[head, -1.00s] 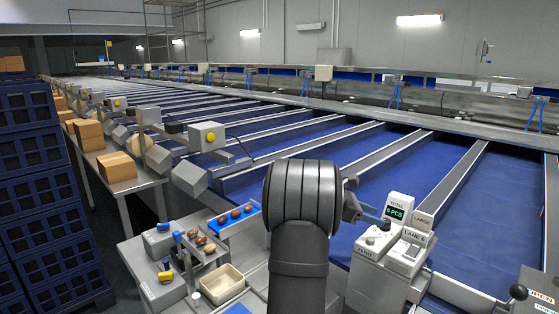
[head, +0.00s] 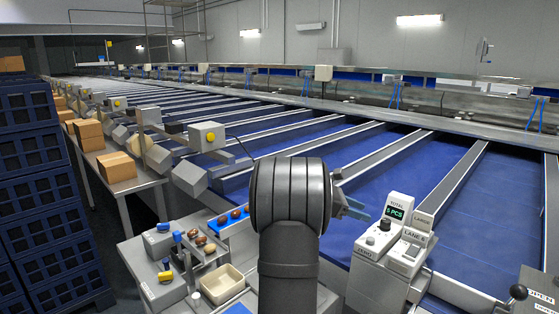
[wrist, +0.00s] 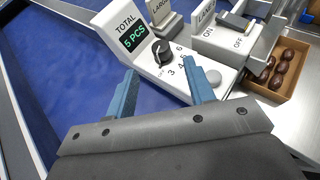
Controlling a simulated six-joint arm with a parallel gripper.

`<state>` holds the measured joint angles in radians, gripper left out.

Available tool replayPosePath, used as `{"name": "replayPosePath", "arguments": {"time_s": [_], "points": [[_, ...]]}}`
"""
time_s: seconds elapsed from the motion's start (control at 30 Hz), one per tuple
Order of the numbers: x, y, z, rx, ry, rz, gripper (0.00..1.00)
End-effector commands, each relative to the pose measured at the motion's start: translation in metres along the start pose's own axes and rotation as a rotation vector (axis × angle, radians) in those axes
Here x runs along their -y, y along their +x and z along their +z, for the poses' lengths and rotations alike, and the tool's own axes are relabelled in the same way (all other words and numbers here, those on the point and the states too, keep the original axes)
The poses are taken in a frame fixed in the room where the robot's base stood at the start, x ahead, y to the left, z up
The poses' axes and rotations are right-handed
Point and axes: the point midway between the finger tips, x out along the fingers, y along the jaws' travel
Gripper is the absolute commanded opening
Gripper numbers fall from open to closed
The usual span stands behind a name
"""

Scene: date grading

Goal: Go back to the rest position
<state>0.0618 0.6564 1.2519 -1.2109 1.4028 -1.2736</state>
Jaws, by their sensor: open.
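My gripper (head: 352,207) shows in the head view to the right of my large grey arm joint, over the blue sorting belts. Its two blue fingers are apart with nothing between them in the wrist view (wrist: 163,90). The control box (head: 385,250) stands to the right of the gripper, apart from it in the head view. Its green display (head: 394,213) reads 5 PCS. In the wrist view the box shows beyond the fingertips, with a dark dial (wrist: 162,50) and a LANE switch unit (wrist: 225,38).
A side table holds dates on a blue strip (head: 222,224), a cream tray (head: 224,283) and small grey devices. The wrist view shows an open brown box (wrist: 268,92) with several dark dates. Blue crates (head: 30,170) stack at left. Long lane dividers cross the blue belts.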

Motion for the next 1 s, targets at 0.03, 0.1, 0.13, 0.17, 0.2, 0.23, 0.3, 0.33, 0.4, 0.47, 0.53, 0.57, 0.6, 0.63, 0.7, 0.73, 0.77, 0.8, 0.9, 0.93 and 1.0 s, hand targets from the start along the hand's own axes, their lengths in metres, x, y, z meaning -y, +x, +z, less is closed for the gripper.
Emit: {"name": "replayPosePath", "arguments": {"time_s": [0.03, 0.1, 0.13, 0.17, 0.2, 0.23, 0.3, 0.33, 0.4, 0.47, 0.53, 0.57, 0.6, 0.63, 0.7, 0.73, 0.77, 0.8, 0.9, 0.93, 1.0], "points": [[0.001, 0.012, 0.0, 0.0, 0.0, -0.004, 0.49], [0.001, 0.026, 0.0, 0.001, 0.0, -0.003, 0.49], [0.001, 0.032, 0.001, 0.001, 0.0, -0.004, 0.49], [0.001, 0.038, 0.001, 0.001, 0.0, -0.003, 0.49], [0.001, 0.046, 0.0, 0.0, 0.0, -0.003, 0.49], [0.001, 0.052, 0.0, 0.0, 0.0, -0.004, 0.49], [0.001, 0.066, 0.0, 0.0, 0.0, -0.004, 0.49], [0.001, 0.072, 0.0, 0.0, 0.0, -0.004, 0.49], [0.001, 0.086, 0.0, 0.001, 0.0, -0.003, 0.49], [0.001, 0.098, 0.0, 0.0, 0.0, -0.003, 0.49], [0.001, 0.097, 0.002, 0.001, -0.016, 0.043, 0.49], [0.001, 0.096, 0.002, 0.002, -0.024, 0.063, 0.49], [0.001, 0.096, 0.001, 0.001, -0.035, 0.088, 0.49], [0.001, 0.096, 0.002, 0.002, -0.043, 0.107, 0.49], [0.001, 0.097, 0.001, 0.001, -0.062, 0.151, 0.49], [0.002, 0.097, 0.002, 0.002, -0.069, 0.17, 0.49], [0.001, 0.096, 0.002, 0.002, -0.077, 0.189, 0.49], [0.001, 0.096, 0.001, 0.001, -0.087, 0.214, 0.49], [0.002, 0.085, 0.001, 0.001, -0.105, 0.259, 0.49], [0.004, 0.078, 0.001, 0.001, -0.106, 0.26, 0.49], [0.007, 0.064, 0.001, 0.001, -0.105, 0.26, 0.49]]}}
